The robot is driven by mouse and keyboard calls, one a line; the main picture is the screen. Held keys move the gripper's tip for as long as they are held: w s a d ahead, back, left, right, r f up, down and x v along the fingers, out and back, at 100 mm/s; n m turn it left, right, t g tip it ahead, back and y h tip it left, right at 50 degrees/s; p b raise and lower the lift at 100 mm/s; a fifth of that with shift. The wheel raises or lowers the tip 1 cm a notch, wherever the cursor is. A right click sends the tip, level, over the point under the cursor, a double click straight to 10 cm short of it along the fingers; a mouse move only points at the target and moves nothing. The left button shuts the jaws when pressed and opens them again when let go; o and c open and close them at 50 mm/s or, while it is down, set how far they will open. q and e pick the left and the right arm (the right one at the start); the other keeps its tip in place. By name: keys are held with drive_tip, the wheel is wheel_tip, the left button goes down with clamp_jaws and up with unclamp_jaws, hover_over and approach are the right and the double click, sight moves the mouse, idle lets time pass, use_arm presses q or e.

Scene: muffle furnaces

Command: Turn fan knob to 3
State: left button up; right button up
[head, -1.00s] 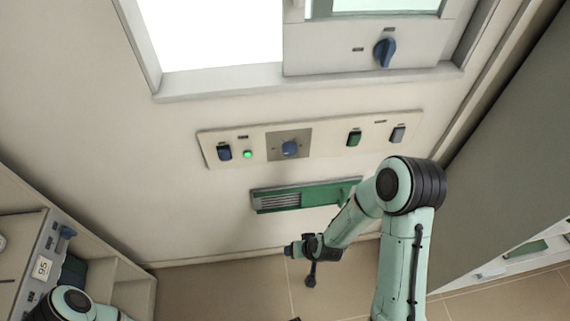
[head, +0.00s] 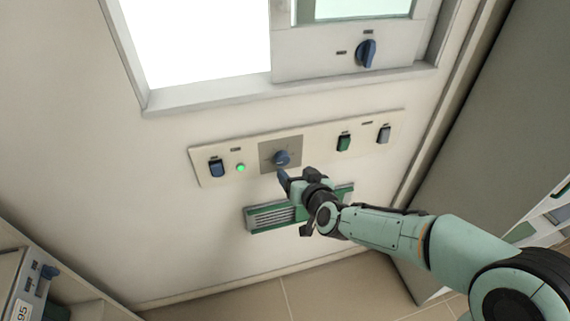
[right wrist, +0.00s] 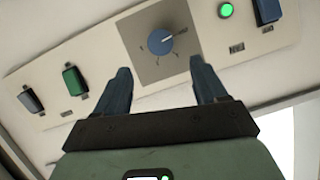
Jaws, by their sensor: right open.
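The blue round fan knob (head: 281,158) sits on a grey square plate (head: 268,149) in the middle of the wall panel. In the right wrist view the knob (right wrist: 161,41) shows a pale pointer line toward its upper right, with small marks around it too small to read. My right gripper (head: 284,178) is just below the knob in the head view. In the right wrist view its two blue fingers (right wrist: 163,76) are open and empty, with the knob ahead between their tips and apart from them. My left gripper is not in view.
The panel (head: 311,143) also carries a dark blue switch (head: 216,167), a lit green lamp (head: 240,168), a green switch (head: 344,143) and a grey switch (head: 383,134). A green-framed vent (head: 270,217) is below, partly behind my right arm. Another blue knob (head: 366,53) is above.

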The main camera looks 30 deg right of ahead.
sight(284, 161)
drive_tip(key=x, duration=0.9)
drive_tip(key=shift+a, duration=0.1)
drive_tip(key=shift+b, duration=0.3)
drive_tip(key=c, duration=1.1)
